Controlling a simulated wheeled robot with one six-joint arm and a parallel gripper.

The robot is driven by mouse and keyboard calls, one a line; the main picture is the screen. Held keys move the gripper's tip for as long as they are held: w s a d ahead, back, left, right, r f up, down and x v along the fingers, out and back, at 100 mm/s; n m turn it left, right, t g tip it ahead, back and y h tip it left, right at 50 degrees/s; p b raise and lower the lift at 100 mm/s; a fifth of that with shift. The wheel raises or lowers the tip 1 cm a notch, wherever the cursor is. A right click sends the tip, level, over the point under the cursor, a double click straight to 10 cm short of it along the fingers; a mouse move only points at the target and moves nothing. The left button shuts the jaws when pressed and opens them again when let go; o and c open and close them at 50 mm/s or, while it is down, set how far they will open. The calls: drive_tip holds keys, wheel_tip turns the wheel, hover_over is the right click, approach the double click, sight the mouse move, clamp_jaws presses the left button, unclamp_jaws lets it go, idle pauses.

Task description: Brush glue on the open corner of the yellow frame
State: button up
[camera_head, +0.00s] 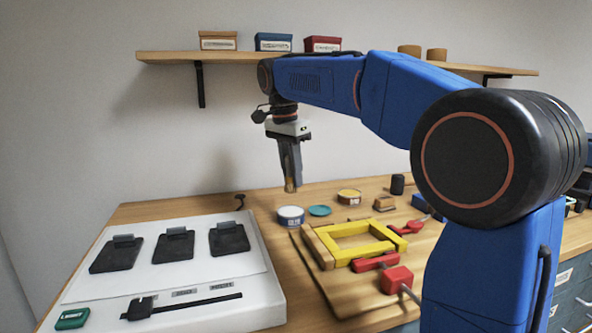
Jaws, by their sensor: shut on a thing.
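The yellow frame (362,252) lies on a wooden board (345,297) on the bench, with a bare wood strip (318,248) along its left side. Which corner is open is too small to tell. My gripper (291,178) points down, above and left of the frame and well clear of the bench. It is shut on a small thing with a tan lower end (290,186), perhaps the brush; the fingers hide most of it. A white round tin (291,217) and a teal disc (320,210) stand behind the frame.
Red clamps (396,279) lie at the frame's front and right. A yellow-topped tin (349,197) and a black cylinder (397,184) stand at the back. A white panel (200,295) with black pads fills the left. A shelf (160,57) hangs above.

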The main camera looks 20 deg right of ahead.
sight(292, 192)
drive_tip(key=shift+f, duration=2.5)
drive_tip(key=shift+f, duration=0.55)
idle(0.4)
drive_tip(key=shift+r, duration=0.15)
drive_tip(key=shift+r, duration=3.4)
drive_tip(key=shift+f, duration=3.4)
drive_tip(key=shift+r, duration=0.15)
